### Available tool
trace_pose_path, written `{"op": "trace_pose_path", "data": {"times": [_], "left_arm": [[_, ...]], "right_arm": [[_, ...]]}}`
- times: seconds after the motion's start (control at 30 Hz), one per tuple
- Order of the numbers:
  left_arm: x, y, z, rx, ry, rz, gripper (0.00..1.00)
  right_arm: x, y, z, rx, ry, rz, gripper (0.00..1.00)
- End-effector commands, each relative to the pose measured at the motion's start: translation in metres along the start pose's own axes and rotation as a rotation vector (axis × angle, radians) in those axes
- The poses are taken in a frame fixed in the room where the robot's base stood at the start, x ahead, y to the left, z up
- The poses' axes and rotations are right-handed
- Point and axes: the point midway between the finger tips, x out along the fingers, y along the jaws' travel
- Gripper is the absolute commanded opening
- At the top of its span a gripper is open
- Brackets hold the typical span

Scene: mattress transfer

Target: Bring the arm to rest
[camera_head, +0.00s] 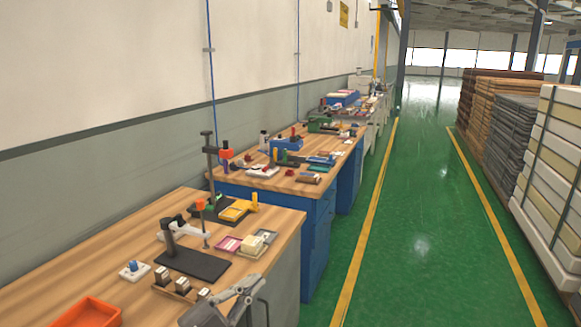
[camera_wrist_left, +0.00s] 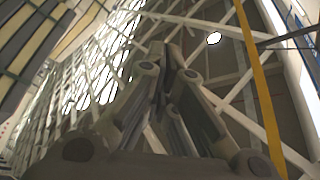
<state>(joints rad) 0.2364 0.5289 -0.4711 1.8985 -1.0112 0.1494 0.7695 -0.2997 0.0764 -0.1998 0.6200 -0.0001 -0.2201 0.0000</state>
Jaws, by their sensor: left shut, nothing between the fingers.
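My left gripper (camera_head: 243,297) shows at the bottom of the head view, in front of the near workbench's right edge. In the left wrist view the same gripper (camera_wrist_left: 168,75) has its fingers together, with nothing between them. Behind the fingers that view shows ceiling beams, so the gripper points upward. My right gripper is in neither view. Stacked mattresses (camera_head: 549,160) stand at the right edge of the head view, apart from the gripper.
The near wooden workbench (camera_head: 118,237) holds an orange tray (camera_head: 88,312), a black stand (camera_head: 192,263) and small parts. More benches line the wall behind it. A green floor aisle (camera_head: 425,230) between yellow lines is clear.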

Motion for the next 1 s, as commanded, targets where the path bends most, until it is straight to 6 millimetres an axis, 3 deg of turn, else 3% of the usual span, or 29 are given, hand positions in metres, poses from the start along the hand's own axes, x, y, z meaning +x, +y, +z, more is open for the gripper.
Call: {"op": "trace_pose_path", "data": {"times": [0.13,0.27,0.47,0.6,0.8,1.0], "left_arm": [[-0.026,-0.016,0.021,-0.141,-0.181,-0.204,0.00],[-0.063,-0.016,0.050,-0.262,-0.388,-0.328,0.00],[-0.138,0.017,0.091,-0.454,-0.758,-0.401,0.00],[-0.199,0.062,0.104,-0.588,-1.030,-0.362,0.00],[-0.279,0.132,0.089,-0.762,-1.356,-0.204,0.00],[-0.335,0.182,0.053,-0.887,-1.561,-0.012,0.00]], "right_arm": [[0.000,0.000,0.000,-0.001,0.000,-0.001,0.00],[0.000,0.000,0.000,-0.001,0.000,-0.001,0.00],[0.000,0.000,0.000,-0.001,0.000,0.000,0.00],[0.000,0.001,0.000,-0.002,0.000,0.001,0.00],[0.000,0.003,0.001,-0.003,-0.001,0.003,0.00],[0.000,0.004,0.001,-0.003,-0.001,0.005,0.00]]}}
